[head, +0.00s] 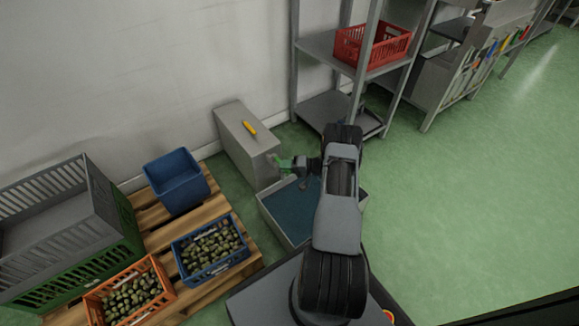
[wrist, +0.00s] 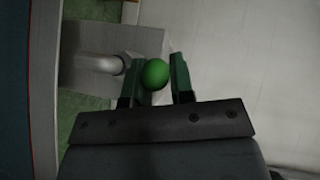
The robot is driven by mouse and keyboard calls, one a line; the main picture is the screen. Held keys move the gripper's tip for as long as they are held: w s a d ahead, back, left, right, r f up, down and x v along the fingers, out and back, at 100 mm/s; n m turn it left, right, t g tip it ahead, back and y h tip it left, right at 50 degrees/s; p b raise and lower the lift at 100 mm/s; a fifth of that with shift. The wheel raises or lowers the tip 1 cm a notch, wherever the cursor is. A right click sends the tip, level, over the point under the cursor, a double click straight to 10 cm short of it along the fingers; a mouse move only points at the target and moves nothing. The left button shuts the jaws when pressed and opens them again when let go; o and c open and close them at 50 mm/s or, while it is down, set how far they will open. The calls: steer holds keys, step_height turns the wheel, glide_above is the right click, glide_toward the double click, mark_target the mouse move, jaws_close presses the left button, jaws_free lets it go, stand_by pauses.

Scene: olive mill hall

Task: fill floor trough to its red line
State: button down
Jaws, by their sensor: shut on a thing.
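The grey floor trough (head: 273,224) holds blue water (head: 290,212) and is partly hidden by my arm in the head view. In the wrist view, its grey wall (wrist: 45,100) runs down the left side. A thin red line (wrist: 29,100) there lies right beside the dark blue surface (wrist: 12,100); I cannot tell whether they are level. My gripper (head: 285,163) is beside the trough's far edge. In the wrist view, its jaws (wrist: 165,82) are shut on a round green knob (wrist: 155,74). A grey pipe (wrist: 98,65) shows left of the knob. I cannot make out any flow.
A grey cabinet (head: 240,150) with a yellow object (head: 250,128) on top stands against the wall. A pallet (head: 220,212) at left bears crates, including a blue crate of olives (head: 212,264). A shelf (head: 325,50) stands behind. The green floor at right is clear.

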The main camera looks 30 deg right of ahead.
steer(key=c, duration=1.1)
jaws_free()
steer(key=shift+a+f, duration=0.1)
steer(key=shift+a, duration=0.1)
steer(key=shift+d, duration=0.2)
steer(key=p+v, duration=0.3)
steer(key=v, duration=1)
steer(key=shift+s+p, duration=0.2)
steer(key=shift+p, duration=0.1)
steer(key=shift+d, duration=0.1)
